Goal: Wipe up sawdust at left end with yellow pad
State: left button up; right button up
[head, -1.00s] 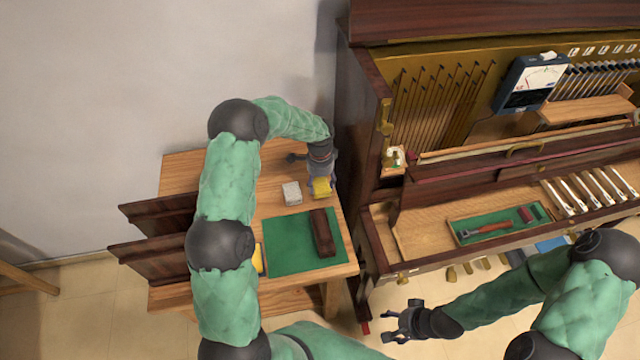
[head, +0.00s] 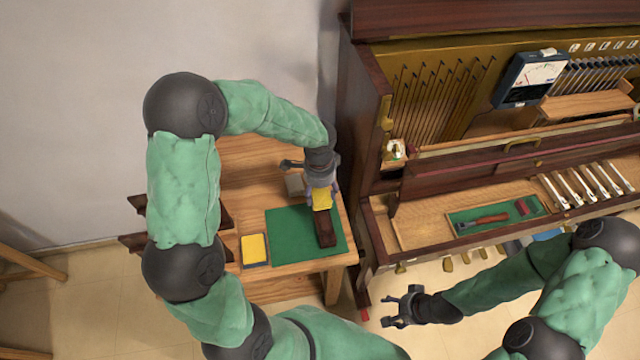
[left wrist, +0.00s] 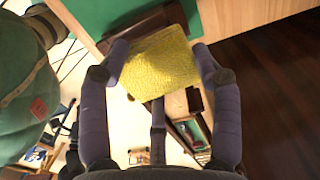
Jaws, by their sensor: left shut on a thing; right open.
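My left gripper (head: 321,194) is shut on a yellow pad (head: 322,200). The left wrist view shows the pad (left wrist: 160,65) between both fingers. The left end of the piano's bare wooden key bed (head: 408,235) lies to the right of the pad. I cannot make out sawdust on it. My right gripper (head: 392,307) is open and empty in front of the piano's left end.
A green mat (head: 285,235) lies on the wooden side table (head: 250,160). A tray with a red-handled tool (head: 490,219) rests in the key bed.

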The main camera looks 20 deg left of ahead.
pick_arm(q)
jog(key=shift+s, duration=0.1)
jog(key=shift+o, duration=1.3)
jog(key=c, duration=0.3)
jog(key=shift+d, duration=0.15)
jog(key=shift+c, duration=0.2)
